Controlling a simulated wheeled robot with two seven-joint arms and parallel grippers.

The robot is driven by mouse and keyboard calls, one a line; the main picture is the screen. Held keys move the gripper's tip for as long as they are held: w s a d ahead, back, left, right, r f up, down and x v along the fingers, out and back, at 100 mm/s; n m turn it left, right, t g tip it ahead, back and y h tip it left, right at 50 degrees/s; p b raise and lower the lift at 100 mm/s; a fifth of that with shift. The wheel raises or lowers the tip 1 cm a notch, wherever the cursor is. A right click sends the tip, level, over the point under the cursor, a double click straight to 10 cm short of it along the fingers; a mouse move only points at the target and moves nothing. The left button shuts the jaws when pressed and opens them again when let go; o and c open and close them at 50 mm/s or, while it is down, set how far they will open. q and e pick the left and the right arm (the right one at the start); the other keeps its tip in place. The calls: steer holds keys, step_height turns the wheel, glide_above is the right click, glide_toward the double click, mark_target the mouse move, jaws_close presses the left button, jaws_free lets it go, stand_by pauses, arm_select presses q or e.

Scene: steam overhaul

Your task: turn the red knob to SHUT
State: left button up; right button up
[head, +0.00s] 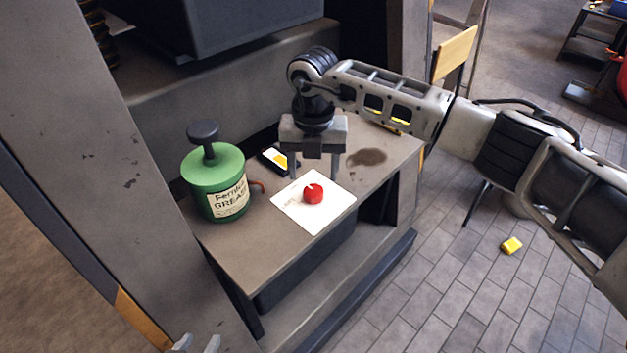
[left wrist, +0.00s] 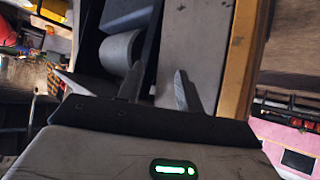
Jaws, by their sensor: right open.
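The red knob (head: 313,194) sits on a white plate (head: 297,215) on the grey bench top. A white pointer mark on the knob points to the upper left. Small print shows at the plate's left side, too small to read. My right gripper (head: 313,173) points down just above and behind the knob in the picture. Its two fingers are apart with nothing between them; whether they touch the knob I cannot tell. My left gripper (head: 197,344) shows only its tips at the bottom edge. In the left wrist view its fingers (left wrist: 157,82) are apart and empty.
A green grease can (head: 213,185) with a black plunger stands left of the plate. A dark device with a yellow screen (head: 276,158) lies behind the plate. A dark stain (head: 367,157) marks the bench at right. A grey upright (head: 110,150) rises at left.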

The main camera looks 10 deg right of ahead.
mark_target(313, 189)
step_height(313, 189, up, 12)
steer(key=b, duration=0.1)
steer(key=shift+f, duration=0.25)
